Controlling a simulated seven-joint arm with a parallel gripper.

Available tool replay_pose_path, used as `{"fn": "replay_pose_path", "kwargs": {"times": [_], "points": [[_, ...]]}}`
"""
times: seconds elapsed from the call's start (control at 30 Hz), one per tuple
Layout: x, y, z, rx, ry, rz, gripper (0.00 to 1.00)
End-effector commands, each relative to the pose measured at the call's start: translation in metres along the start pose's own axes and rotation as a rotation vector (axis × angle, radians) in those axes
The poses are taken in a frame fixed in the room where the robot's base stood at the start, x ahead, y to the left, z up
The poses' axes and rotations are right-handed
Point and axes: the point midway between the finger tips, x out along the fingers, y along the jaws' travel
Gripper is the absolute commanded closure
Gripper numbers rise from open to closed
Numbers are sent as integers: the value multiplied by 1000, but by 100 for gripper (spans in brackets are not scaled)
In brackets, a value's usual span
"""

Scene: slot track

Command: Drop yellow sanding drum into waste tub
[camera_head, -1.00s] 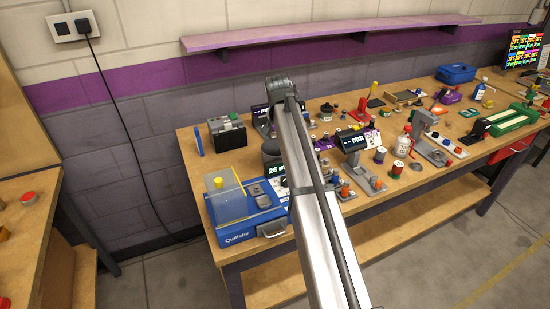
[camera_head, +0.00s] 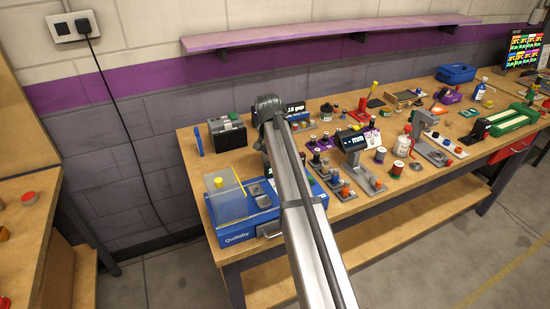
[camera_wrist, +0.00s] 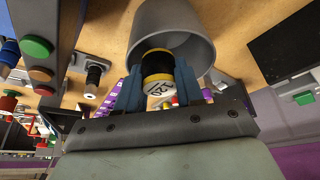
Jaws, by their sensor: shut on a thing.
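My gripper (camera_wrist: 158,84) shows in the wrist view, with its two blue fingers shut on the yellow sanding drum (camera_wrist: 157,67). The drum has a yellow band, dark bands and a pale end face marked with a number. A grey round tub (camera_wrist: 170,18), which looks like the waste tub, lies just beyond the drum. Its open mouth is behind the drum in this view; I cannot tell whether the drum is inside the rim. In the head view my arm hides the gripper, the drum and the tub.
A blue machine with a clear yellowish cover (camera_head: 227,200) stands at the bench's front left. A dark box (camera_head: 227,133) is behind it. Several spools, small posts and a display stand (camera_head: 352,143) crowd the bench to the right. A purple shelf (camera_head: 330,33) hangs on the wall above.

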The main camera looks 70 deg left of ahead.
Motion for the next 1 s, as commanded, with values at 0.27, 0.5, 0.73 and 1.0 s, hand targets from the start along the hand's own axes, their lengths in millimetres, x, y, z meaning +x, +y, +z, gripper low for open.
{"fn": "replay_pose_path", "kwargs": {"times": [0.27, 0.5, 0.73, 1.0], "points": [[4, 0, 2, 0, 1, 0, 100], [4, 0, 2, 0, 1, 0, 48], [4, 0, 2, 0, 0, 0, 33], [-1, 0, 2, 0, 0, 0, 33]]}}
